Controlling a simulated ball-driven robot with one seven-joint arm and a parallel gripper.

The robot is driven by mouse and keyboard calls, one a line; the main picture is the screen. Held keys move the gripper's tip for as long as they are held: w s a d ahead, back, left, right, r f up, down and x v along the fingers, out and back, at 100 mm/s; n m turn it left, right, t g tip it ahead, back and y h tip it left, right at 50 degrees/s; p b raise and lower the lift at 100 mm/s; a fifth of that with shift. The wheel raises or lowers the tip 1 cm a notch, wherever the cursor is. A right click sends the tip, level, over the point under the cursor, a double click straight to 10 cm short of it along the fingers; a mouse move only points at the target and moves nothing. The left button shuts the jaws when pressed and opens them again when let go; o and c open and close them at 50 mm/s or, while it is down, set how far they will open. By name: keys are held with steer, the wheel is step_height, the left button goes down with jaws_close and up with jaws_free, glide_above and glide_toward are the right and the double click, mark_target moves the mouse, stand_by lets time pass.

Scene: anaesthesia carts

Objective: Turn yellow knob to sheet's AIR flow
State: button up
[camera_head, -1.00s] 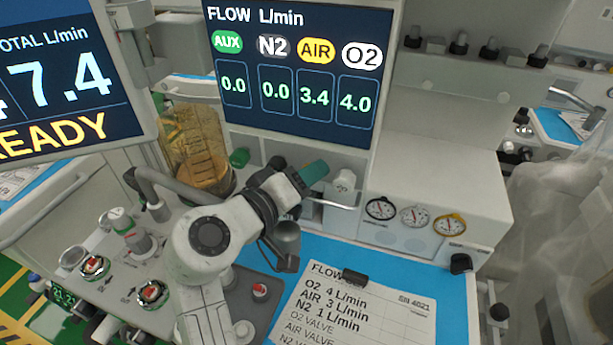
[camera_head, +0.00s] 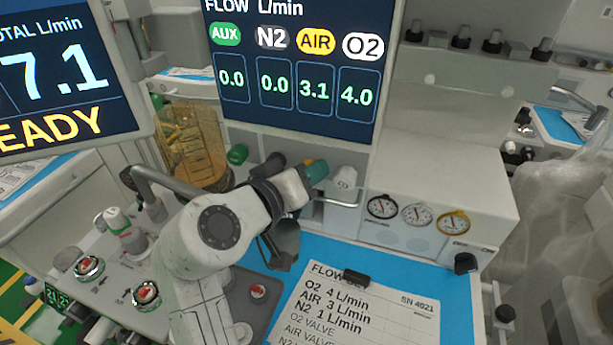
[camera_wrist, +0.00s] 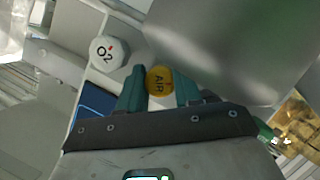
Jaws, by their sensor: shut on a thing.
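The yellow AIR knob (camera_wrist: 159,81) sits between the teal fingers of my gripper (camera_wrist: 160,90) in the wrist view, and the fingers are shut on it. In the head view my gripper (camera_head: 316,172) reaches the knob row under the flow display, and only a sliver of yellow shows beside the fingers. The flow display (camera_head: 297,60) reads AUX 0.0, N2 0.0, AIR 3.1, O2 4.0. The paper sheet (camera_head: 385,312) on the blue surface lists O2 4, AIR 3 and N2 1 L/min; its lower lines are cut off.
The white O2 knob (camera_wrist: 106,53) is right beside the AIR knob. A green knob (camera_head: 237,154) and a dark knob (camera_head: 275,161) lie to the left. A metal rail passes in front of the knobs. Three gauges (camera_head: 416,214) are on the right. A total display (camera_head: 62,75) reads 7.1.

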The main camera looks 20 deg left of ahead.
steer(key=o, duration=0.8)
steer(key=shift+c, duration=0.2)
steer(key=shift+s, duration=0.1)
steer(key=v, duration=1)
steer(key=shift+s+b, duration=0.35)
steer(key=shift+b, duration=0.05)
steer(key=shift+a, duration=0.15)
